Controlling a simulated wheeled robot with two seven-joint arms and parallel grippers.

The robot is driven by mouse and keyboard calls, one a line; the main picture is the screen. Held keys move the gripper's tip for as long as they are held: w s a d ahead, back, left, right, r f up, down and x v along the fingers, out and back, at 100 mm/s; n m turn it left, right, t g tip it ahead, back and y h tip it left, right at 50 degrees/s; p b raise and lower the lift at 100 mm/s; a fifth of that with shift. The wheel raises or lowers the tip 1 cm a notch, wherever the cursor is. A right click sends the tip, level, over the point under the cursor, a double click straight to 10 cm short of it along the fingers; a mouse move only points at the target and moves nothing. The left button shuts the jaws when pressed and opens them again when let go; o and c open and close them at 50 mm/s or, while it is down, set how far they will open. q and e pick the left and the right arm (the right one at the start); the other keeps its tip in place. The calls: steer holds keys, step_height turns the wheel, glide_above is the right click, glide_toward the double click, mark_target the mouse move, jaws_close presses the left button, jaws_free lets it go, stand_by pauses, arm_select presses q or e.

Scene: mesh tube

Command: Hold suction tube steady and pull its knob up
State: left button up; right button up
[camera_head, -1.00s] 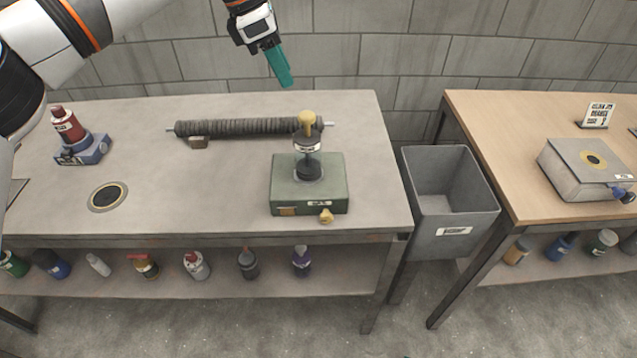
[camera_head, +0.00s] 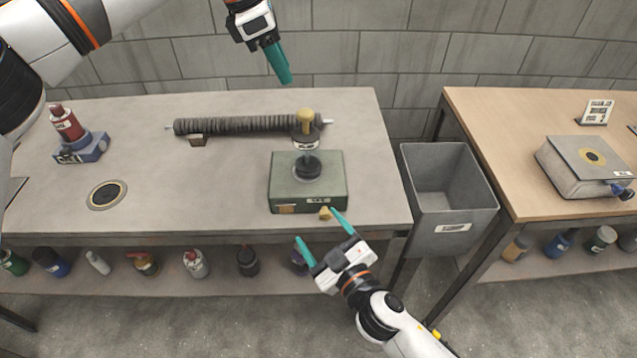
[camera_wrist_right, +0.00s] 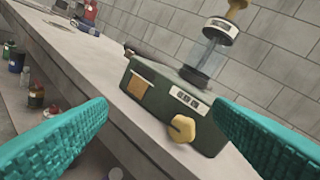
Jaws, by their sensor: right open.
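The suction tube (camera_head: 306,157) stands upright on a green box (camera_head: 287,185) on the grey bench. It has a dark base, a clear middle, a labelled collar and a yellow knob (camera_head: 305,114) on top. In the right wrist view the tube (camera_wrist_right: 207,57) and part of its knob (camera_wrist_right: 237,9) show at the top. My right gripper (camera_head: 316,224) is open and empty at the bench's front edge, in front of and below the tube, apart from it. My left gripper (camera_head: 284,76) hangs behind and above the tube, clear of it; its fingers overlap in view, so its opening is unclear.
A small yellow knob (camera_wrist_right: 182,129) sits at the green box's front. A dark ribbed roller (camera_head: 240,126) lies behind the tube. A red bottle on a blue block (camera_head: 82,150) stands far left. A grey bin (camera_head: 450,222) is right of the bench.

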mark_target(305, 144)
steer(key=w+r+m+t+h, duration=0.2)
steer(key=w+r+m+h, duration=0.2)
steer(key=w+r+m, duration=0.35)
steer(key=shift+m, duration=0.65)
steer(key=x, duration=1)
steer(key=shift+w+a+r, duration=0.2)
steer(key=shift+a, duration=0.2)
